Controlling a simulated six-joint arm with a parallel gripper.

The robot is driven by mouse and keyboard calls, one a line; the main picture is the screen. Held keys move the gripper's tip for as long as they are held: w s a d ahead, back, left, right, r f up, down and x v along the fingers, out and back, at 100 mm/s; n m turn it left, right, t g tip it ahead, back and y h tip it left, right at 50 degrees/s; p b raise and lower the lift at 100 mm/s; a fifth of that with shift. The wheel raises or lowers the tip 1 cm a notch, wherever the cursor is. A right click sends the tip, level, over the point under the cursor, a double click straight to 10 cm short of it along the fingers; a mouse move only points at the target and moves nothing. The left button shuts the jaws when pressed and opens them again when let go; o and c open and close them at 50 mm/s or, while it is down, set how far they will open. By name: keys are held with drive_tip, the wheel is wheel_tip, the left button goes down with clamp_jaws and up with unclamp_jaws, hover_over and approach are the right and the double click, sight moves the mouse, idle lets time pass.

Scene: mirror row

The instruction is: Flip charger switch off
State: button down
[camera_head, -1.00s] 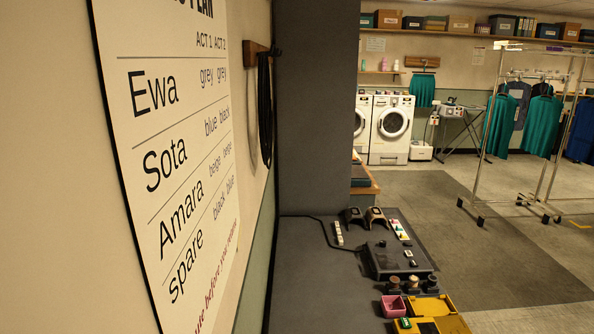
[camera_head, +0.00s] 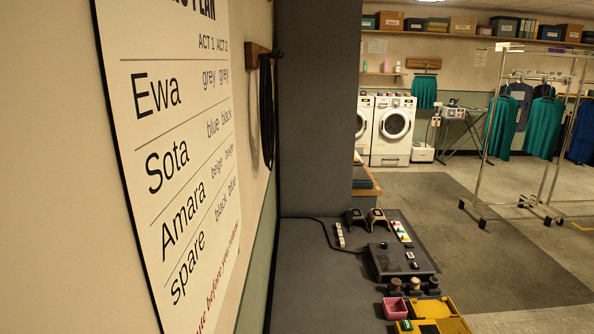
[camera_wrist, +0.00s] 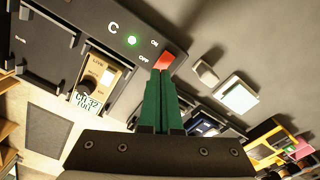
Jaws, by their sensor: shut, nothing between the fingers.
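In the wrist view a dark charger unit (camera_wrist: 95,30) marked C fills the upper left. A green light (camera_wrist: 132,40) on it is lit. Its red rocker switch (camera_wrist: 164,61) sits near the unit's edge, beside the printed words ON and OFF. My gripper (camera_wrist: 161,72) has green fingers, shut together and empty. Their tips are at the lower edge of the switch and partly cover it; I cannot tell whether they touch. In the head view a black box with a cable (camera_head: 400,262) lies on the dark bench; the gripper does not show there.
In the wrist view, a device with a display reading FULL (camera_wrist: 96,88) sits by the charger. Light blocks (camera_wrist: 237,96) and a yellow tray (camera_wrist: 266,132) lie to the right. In the head view, a pink box (camera_head: 394,309) stands near the bench's front.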

drive_tip(key=shift+f, duration=0.9)
idle(0.3)
wheel_tip(320, 180, up, 7)
drive_tip(key=shift+f, duration=0.1)
idle(0.4)
